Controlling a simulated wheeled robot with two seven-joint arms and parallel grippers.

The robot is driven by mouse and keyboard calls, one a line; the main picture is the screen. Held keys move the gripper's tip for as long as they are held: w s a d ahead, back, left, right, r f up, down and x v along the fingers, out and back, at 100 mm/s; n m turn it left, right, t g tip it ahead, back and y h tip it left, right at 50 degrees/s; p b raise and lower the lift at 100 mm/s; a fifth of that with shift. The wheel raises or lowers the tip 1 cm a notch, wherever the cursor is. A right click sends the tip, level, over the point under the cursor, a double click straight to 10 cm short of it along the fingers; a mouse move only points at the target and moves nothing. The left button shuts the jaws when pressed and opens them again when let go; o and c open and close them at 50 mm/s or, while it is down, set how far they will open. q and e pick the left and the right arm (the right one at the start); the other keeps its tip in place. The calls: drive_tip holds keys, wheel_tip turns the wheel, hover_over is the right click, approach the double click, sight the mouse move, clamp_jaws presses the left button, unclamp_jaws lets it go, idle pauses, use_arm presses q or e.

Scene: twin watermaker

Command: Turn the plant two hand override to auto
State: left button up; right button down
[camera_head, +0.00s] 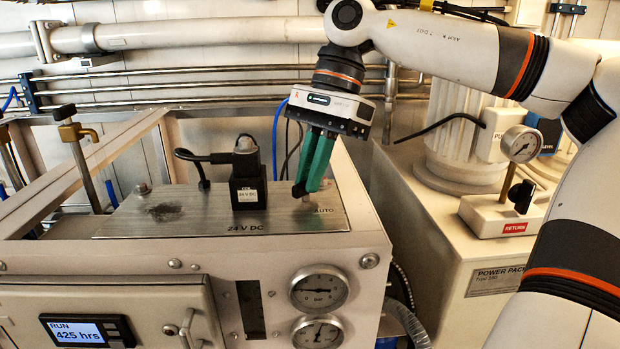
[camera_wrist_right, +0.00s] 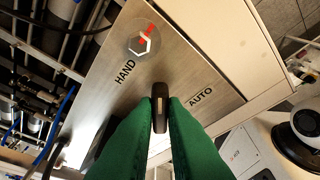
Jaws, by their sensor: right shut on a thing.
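My right gripper (camera_head: 306,190) has green fingers and points down at the right end of the metal panel (camera_head: 175,222). It also shows in the wrist view (camera_wrist_right: 160,112), shut on a small black override knob (camera_wrist_right: 160,98). The knob lies between the words HAND (camera_wrist_right: 125,72) and AUTO (camera_wrist_right: 201,96) on the panel. Its long side runs up and down in the wrist view; I cannot tell which setting it is on. In the head view the fingers mostly hide the knob, and AUTO (camera_head: 324,211) shows beside them. My left gripper is out of view.
A black 24 V DC connector (camera_head: 247,185) with a cable stands left of the fingers. Pressure gauges (camera_head: 319,287) and a display reading RUN (camera_head: 87,330) are on the front. A power pack (camera_head: 440,225) stands at right. Pipes run behind.

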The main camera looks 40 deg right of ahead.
drive_tip(key=m+t+b, duration=0.1)
drive_tip(key=m, duration=0.1)
drive_tip(key=m+b, duration=0.1)
drive_tip(key=m, duration=0.1)
drive_tip(key=shift+s+m+t, duration=0.2)
drive_tip(key=shift+m+t, duration=0.1)
drive_tip(key=shift+t, duration=0.1)
drive_tip(key=shift+s+a+m+t+h+b, duration=0.1)
drive_tip(key=shift+m+t+h+b, duration=0.4)
drive_tip(key=shift+m+b, duration=0.8)
drive_tip(key=shift+m, duration=0.5)
drive_tip(key=c, duration=1.5)
unclamp_jaws()
drive_tip(key=shift+r, duration=0.15)
drive_tip(key=shift+s+r, duration=0.1)
drive_tip(key=shift+r, duration=0.2)
drive_tip(key=v, duration=1.1)
drive_tip(key=shift+s+r+b, duration=0.1)
drive_tip(key=shift+s+b, duration=0.05)
drive_tip(key=shift+b, duration=0.2)
